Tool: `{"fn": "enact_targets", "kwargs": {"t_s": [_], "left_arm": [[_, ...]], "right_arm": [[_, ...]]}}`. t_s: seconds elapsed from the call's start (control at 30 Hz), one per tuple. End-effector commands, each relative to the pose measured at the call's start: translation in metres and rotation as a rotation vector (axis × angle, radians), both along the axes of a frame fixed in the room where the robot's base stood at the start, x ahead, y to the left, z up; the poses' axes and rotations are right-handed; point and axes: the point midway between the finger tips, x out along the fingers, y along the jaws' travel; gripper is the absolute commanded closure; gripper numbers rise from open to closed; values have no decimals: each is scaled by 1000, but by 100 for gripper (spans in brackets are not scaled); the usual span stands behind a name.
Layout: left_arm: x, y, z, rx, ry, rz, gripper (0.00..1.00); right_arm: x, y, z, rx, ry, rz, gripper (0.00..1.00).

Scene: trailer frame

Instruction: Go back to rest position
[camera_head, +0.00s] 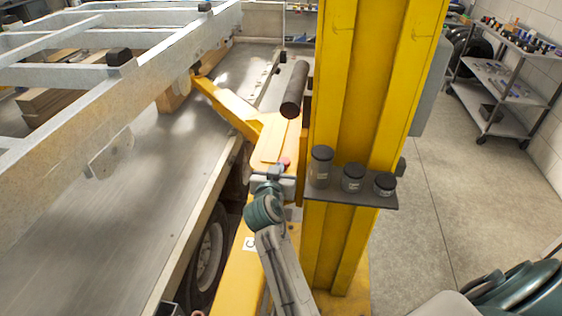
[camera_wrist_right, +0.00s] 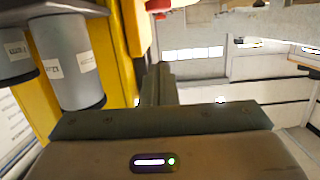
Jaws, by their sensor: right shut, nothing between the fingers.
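My right gripper (camera_head: 285,174) is in the middle of the head view, beside the yellow column and left of the small shelf. Its fingers are together and hold nothing, as the right wrist view also shows at the fingers (camera_wrist_right: 158,82). A small red part (camera_head: 284,162) on the yellow lift lies close to the fingertips in the head view; I cannot tell whether they touch. It seems to show also at the top of the wrist view (camera_wrist_right: 158,5). My left gripper does not show.
The yellow column (camera_head: 340,85) carries a dark shelf (camera_head: 350,196) with three grey, black-lidded cans, close right of my right gripper. The trailer frame (camera_head: 150,75) and metal bed (camera_head: 110,210) fill the left. A wheeled cart (camera_head: 495,75) stands far right. The floor (camera_head: 450,190) between is clear.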

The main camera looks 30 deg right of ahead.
Motion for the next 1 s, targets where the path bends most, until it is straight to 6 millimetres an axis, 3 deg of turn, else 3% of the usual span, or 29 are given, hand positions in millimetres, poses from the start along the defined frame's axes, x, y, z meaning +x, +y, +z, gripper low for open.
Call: {"fn": "enact_targets", "kwargs": {"t_s": [0.67,0.77,0.87,1.0], "left_arm": [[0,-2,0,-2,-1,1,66],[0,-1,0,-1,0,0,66],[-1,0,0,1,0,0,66],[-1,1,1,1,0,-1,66]], "right_arm": [[-10,0,-4,3,17,-1,100],[-33,-10,-26,20,88,-1,100],[-75,-23,-59,51,218,17,100],[-149,-31,-102,101,445,95,100]]}}
